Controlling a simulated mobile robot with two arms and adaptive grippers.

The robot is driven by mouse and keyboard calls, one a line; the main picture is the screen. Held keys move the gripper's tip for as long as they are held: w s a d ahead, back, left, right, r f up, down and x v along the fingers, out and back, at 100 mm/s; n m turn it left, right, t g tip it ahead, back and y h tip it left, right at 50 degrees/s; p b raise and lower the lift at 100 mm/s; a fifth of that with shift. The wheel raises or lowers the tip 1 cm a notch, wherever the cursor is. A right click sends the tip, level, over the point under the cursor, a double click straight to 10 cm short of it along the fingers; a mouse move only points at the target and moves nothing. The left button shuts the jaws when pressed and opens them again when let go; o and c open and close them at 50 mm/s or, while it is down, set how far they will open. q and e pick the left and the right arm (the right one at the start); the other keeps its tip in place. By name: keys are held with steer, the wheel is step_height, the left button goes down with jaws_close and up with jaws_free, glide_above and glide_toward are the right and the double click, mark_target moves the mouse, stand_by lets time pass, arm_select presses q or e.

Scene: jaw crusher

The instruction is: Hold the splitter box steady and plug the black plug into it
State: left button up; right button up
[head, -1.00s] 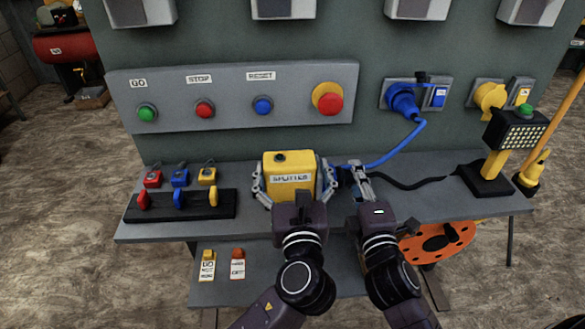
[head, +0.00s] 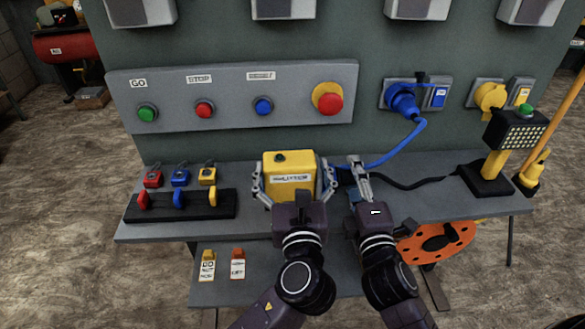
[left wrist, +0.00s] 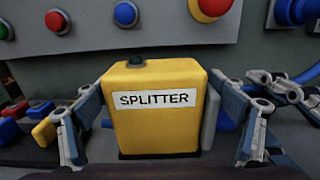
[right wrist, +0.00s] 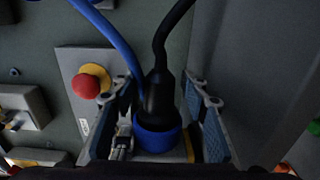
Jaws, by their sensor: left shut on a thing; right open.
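The yellow splitter box (head: 289,180) stands upright on the grey bench ledge. It also shows in the left wrist view (left wrist: 155,120), label facing me. My left gripper (head: 292,188) is shut on it, one finger on each side. The black plug (right wrist: 158,97) points into the blue round socket (right wrist: 157,139) at the box's right side and appears seated in it; the exact depth is hidden. My right gripper (head: 357,167) is open, its fingers standing apart on both sides of the plug. In the head view the plug is mostly hidden by the right gripper.
A black cable (head: 405,186) runs right along the bench, and a blue cable (head: 398,153) rises to the blue wall plug (head: 403,100). A lamp (head: 490,165) stands at the right. Small padlocks (head: 180,177) and a black rack (head: 160,210) lie left of the box.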

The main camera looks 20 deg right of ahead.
steer(key=shift+d, duration=0.1)
steer(key=shift+s+d, duration=0.35)
steer(key=shift+d, duration=1.1)
steer(key=shift+s+d, duration=0.35)
steer(key=shift+d, duration=1.05)
steer(key=shift+s+d, duration=0.35)
steer(key=shift+d, duration=1.1)
arm_select(q)
steer(key=o, duration=1.5)
steer(key=shift+o, duration=0.2)
steer(key=v, duration=1.2)
steer(key=shift+s+f, duration=0.1)
steer(key=shift+f, duration=0.05)
